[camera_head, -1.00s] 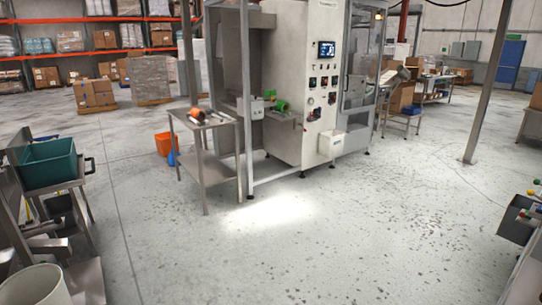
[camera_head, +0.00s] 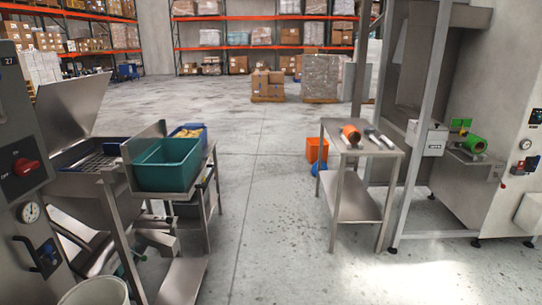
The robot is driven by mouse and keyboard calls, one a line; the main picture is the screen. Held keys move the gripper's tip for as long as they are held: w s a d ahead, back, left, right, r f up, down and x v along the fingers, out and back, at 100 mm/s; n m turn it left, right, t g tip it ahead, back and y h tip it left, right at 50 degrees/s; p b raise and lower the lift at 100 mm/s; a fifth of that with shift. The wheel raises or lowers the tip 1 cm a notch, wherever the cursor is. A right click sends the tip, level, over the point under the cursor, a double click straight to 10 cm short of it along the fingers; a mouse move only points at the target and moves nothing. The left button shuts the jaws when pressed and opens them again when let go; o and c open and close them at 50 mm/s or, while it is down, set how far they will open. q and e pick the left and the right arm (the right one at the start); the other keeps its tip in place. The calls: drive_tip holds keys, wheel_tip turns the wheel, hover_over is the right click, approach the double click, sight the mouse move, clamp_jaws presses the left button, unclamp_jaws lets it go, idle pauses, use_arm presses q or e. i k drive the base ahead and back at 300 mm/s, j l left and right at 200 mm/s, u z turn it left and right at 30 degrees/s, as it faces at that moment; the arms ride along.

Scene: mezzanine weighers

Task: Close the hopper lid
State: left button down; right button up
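At the left of the head view, a flat steel lid (camera_head: 72,108) stands tilted up, leaning back, above a steel hopper (camera_head: 108,172). The hopper's opening shows, with a dark grate (camera_head: 95,160) inside it. The lid is open. Its hinge line is partly hidden by the grey machine panel in front. Neither of my grippers is in view.
A grey control panel (camera_head: 22,130) with a red knob and gauge stands at the near left. A teal bin (camera_head: 168,165) sits right of the hopper. A white bucket (camera_head: 95,292) is below. A steel table (camera_head: 352,150) stands right of centre. The middle floor (camera_head: 265,220) is clear.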

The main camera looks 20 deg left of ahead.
sight(66, 111)
drive_tip(key=i+u, duration=0.25)
drive_tip(key=i, duration=0.5)
drive_tip(key=i+u, duration=0.3)
drive_tip(key=i, duration=0.45)
drive_tip(key=i+u, duration=0.5)
drive_tip(key=i+l+u, duration=0.15)
drive_tip(key=i+u, duration=0.3)
